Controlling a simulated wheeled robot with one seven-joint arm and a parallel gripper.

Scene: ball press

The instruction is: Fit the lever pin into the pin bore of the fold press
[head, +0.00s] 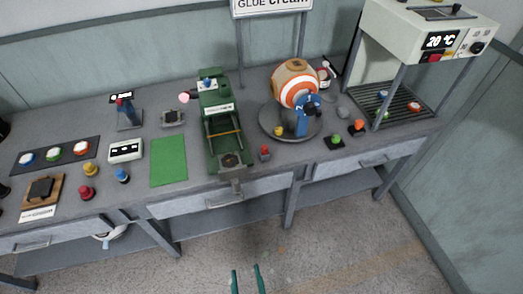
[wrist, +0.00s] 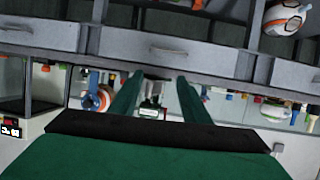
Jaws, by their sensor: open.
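The green fold press (head: 224,125) stands on the grey workbench, long side running from back to front. It has a blue knob on top, a pink ball at its left and a dark square plate at its front end. Its pin bore is too small to make out. I cannot pick out the lever pin for sure; a small grey piece with a red top (head: 265,152) stands right of the press's front end. My gripper (head: 246,272) is open and empty over the floor, in front of the bench. Its two green fingers also show in the wrist view (wrist: 160,82).
The workbench (head: 135,190) has drawers below its front edge. A green mat (head: 169,161) lies left of the press. A round stand with an orange-and-white ball (head: 297,85) is right of it. A heater (head: 425,40) stands far right. The floor (head: 300,250) before the bench is clear.

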